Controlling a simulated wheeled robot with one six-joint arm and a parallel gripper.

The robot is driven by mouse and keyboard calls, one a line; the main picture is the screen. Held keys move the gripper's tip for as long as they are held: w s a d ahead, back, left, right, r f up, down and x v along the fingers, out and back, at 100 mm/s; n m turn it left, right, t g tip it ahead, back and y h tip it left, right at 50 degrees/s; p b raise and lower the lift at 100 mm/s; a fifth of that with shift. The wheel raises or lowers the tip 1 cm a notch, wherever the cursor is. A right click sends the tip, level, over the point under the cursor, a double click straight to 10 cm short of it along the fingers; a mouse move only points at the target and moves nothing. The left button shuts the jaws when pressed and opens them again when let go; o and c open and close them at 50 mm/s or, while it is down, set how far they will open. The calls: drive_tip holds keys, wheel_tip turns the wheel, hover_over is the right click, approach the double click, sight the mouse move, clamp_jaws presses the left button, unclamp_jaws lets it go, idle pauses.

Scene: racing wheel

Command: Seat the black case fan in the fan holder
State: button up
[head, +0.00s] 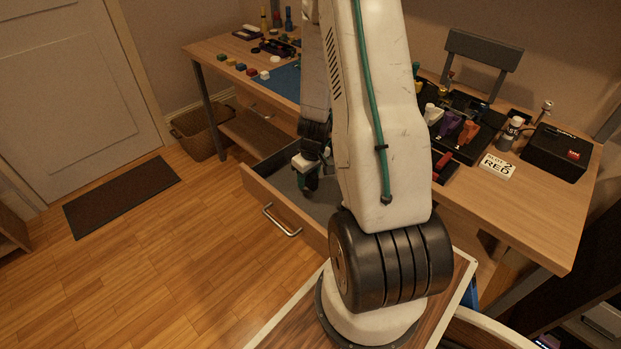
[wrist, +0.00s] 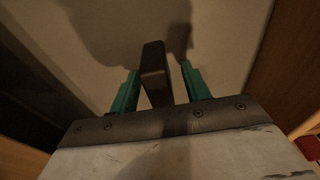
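My gripper (head: 306,178) is down inside the open drawer (head: 262,199) of the workbench. In the wrist view, its two green fingers (wrist: 161,88) stand apart, one on each side of an upright dark block (wrist: 154,70). A gap shows between the block and each finger. The block may be the black case fan seen edge-on, but its face is hidden and I cannot be sure. The drawer floor (wrist: 222,45) is pale around it. I cannot pick out the fan holder with certainty.
The drawer walls stand close around my gripper. On the bench (head: 545,215) are a black tray (head: 490,141) with coloured items, a lettered white card (head: 497,167) and a black box (head: 555,152). A blue mat (head: 283,80) lies on the left part. A basket (head: 200,132) stands below.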

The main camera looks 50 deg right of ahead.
clamp_jaws()
drive_tip(key=shift+r, duration=0.2)
